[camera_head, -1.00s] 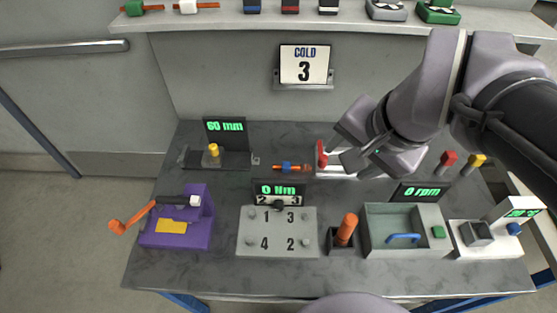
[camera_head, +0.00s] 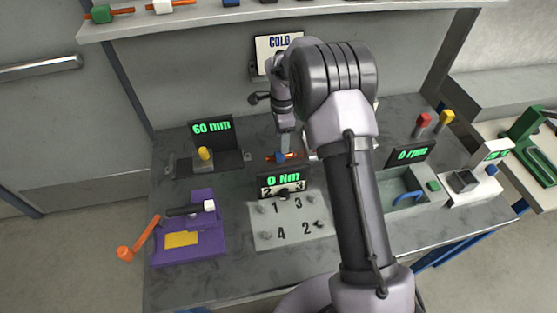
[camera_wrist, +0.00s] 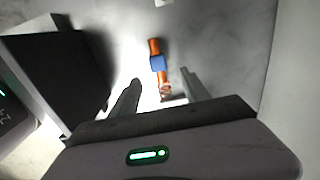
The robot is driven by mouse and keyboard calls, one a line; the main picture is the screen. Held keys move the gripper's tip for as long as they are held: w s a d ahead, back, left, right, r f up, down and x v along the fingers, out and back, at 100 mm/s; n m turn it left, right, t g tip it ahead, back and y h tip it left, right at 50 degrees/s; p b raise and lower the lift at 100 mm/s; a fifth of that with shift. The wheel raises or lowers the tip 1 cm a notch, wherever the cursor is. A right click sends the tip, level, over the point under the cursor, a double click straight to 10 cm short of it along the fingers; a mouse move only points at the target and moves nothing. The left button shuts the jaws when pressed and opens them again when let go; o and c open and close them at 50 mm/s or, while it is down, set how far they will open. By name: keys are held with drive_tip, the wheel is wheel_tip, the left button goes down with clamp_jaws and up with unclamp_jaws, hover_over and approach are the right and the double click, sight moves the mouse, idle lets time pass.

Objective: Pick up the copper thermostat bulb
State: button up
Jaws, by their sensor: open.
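The copper thermostat bulb (camera_head: 292,155) is an orange-copper rod with a blue band around its middle. It lies on the dark table at the back, behind the 0 Nm display. In the wrist view the bulb (camera_wrist: 155,48) runs lengthwise, and its near end reaches between my two fingers. My gripper (camera_wrist: 162,78) is open, with a finger on each side of that end and visible gaps. In the head view my gripper (camera_head: 284,143) points down above the bulb and partly covers it. The exact height between them is hard to tell.
The 0 Nm display (camera_head: 283,178) stands close in front of the bulb. The 60 mm fixture (camera_head: 213,130) is to its left. A COLD sign (camera_head: 277,42) hangs on the wall behind, partly hidden by my arm. A purple fixture (camera_head: 205,232) stands front left.

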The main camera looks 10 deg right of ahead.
sight(279, 154)
drive_tip(key=f+b, duration=0.1)
drive_tip(key=f, duration=0.3)
drive_tip(key=a+f+b, duration=0.1)
drive_tip(key=f, duration=0.1)
drive_tip(key=shift+f+b, duration=0.15)
drive_tip(key=shift+b, duration=0.15)
drive_tip(key=shift+s, duration=0.1)
drive_tip(key=shift+c, duration=1)
clamp_jaws()
